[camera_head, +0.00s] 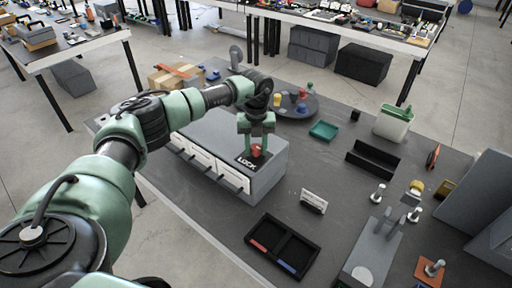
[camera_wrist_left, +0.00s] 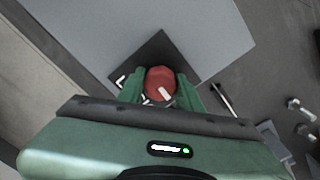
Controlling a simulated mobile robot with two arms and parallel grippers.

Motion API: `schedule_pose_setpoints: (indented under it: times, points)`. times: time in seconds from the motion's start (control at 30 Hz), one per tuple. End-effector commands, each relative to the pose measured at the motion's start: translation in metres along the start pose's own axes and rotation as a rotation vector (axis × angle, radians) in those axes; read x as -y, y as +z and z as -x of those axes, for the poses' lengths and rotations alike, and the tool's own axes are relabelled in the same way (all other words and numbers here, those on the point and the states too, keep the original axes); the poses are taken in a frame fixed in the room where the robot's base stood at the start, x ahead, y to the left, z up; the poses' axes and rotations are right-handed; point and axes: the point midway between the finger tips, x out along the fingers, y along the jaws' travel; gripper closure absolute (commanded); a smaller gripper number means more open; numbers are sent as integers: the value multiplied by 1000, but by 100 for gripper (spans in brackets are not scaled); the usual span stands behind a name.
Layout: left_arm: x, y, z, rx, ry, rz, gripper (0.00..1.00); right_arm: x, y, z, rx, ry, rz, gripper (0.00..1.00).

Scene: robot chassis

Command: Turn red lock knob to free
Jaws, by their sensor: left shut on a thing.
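The red lock knob (camera_head: 257,150) sits on a black plate marked LOCK (camera_head: 246,162) on top of a grey drawer unit (camera_head: 268,178). My left gripper (camera_head: 257,146) points down from above, its green fingers on either side of the knob. In the left wrist view the red knob (camera_wrist_left: 160,83) is between the two fingers (camera_wrist_left: 160,90), which are shut on it. A white mark on the knob points toward the lower right there. The lettering on the plate (camera_wrist_left: 157,50) is partly hidden by the gripper. My right gripper does not show.
A black two-part tray (camera_head: 282,247) lies in front of the drawer unit, with a small white label stand (camera_head: 313,201) beside it. A round turntable (camera_head: 297,106) with coloured pieces, a green tray (camera_head: 323,131) and a black bin (camera_head: 372,161) stand farther back.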

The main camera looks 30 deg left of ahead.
Motion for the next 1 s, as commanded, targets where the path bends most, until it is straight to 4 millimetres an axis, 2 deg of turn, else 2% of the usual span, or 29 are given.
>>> schedule_pose_setpoints:
  times: [0.23,0.73,0.77,0.8,0.83,1.0]
  points:
    - [1,4,4,10,-7,74,100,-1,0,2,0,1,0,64]
    - [1,4,5,11,-8,90,100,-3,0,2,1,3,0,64]
    - [1,4,5,11,-8,90,60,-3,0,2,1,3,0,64]
    - [1,4,5,11,-8,90,49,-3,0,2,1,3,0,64]
    - [1,4,5,10,-7,90,45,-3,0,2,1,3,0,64]
    - [0,2,3,6,-4,88,45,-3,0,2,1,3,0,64]
